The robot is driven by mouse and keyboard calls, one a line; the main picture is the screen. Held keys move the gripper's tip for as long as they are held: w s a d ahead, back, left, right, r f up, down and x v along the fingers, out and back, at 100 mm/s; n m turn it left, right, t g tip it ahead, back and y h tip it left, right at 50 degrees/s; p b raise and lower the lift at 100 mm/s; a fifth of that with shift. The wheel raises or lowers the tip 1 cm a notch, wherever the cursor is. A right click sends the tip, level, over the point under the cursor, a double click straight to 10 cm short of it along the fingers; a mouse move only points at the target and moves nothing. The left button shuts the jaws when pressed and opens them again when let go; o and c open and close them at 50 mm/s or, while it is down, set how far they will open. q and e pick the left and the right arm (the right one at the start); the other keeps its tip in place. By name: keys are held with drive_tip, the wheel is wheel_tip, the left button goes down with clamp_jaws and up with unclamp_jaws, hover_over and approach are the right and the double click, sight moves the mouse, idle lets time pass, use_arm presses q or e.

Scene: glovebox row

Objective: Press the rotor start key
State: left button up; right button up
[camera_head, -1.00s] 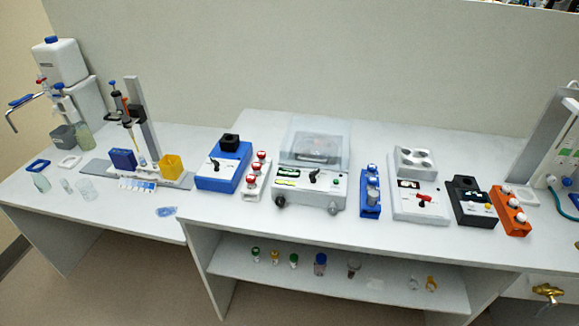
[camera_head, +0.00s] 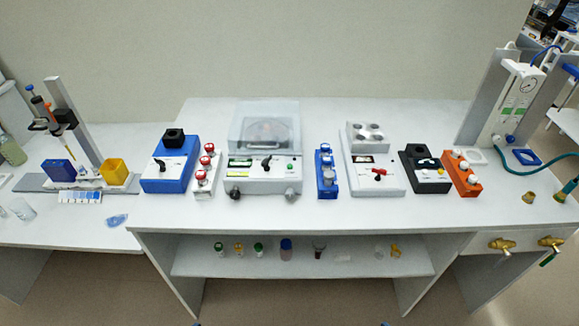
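The centrifuge (camera_head: 262,176), a white box with a clear lid (camera_head: 264,112), stands in the middle of the bench. Its round rotor shows through the lid; I cannot tell whether the lid is fully shut. The front panel carries a green display (camera_head: 240,163), a black knob (camera_head: 266,163) and a small green round key (camera_head: 290,167) at its right, which looks like the rotor start key. Its label is too small to read. Nothing touches the key.
A blue device (camera_head: 168,168) and a rack of red-capped vials (camera_head: 207,168) stand left of the centrifuge. A blue rack (camera_head: 326,180) and a white device with a red lever (camera_head: 373,183) stand right. The bench front (camera_head: 270,213) is clear. A shelf (camera_head: 300,265) below holds several vials.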

drive_tip(key=shift+r, duration=0.15)
clamp_jaws()
idle(1.5)
